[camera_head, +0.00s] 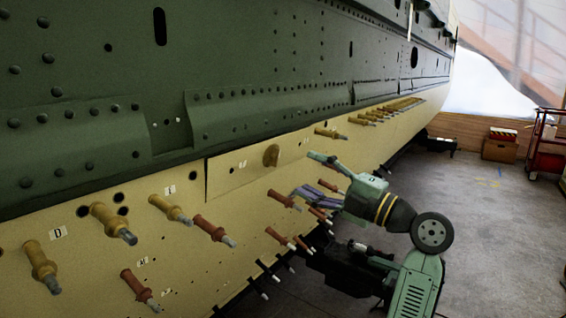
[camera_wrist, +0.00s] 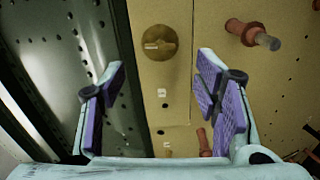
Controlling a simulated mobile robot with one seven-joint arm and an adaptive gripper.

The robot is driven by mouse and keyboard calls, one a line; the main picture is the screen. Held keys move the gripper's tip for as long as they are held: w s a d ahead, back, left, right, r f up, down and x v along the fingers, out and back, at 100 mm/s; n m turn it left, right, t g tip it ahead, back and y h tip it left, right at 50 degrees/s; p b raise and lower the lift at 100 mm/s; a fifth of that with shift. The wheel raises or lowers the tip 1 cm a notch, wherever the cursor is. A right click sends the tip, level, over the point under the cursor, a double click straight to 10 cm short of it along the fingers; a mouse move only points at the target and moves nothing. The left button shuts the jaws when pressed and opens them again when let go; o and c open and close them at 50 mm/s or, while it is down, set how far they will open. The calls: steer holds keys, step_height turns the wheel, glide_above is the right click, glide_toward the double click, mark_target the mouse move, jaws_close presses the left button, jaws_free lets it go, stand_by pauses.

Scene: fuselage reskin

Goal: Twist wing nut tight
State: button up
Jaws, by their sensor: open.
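A round brass-coloured fitting (camera_head: 271,156), which may be the wing nut, stands out from the cream skin panel near its upper edge. In the wrist view the fitting (camera_wrist: 160,43) is a disc with a pale mark across its face; I cannot make out separate wings. My gripper (camera_head: 316,177) is open and empty, to the right of the fitting and apart from it in the head view. In the wrist view its purple-padded fingers (camera_wrist: 161,68) are spread wide, and the fitting shows between and beyond their tips.
Red-brown pins (camera_head: 213,229) and yellow pins (camera_head: 113,222) jut from the cream panel (camera_head: 235,190), several close to my gripper. A dark green riveted fuselage (camera_head: 230,60) rises above. Open floor (camera_head: 480,220) lies to the right.

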mark_target(275, 158)
steer(key=p+x, duration=0.2)
steer(key=x, duration=0.6)
steer(key=shift+w+a, duration=0.1)
steer(key=shift+w, duration=0.05)
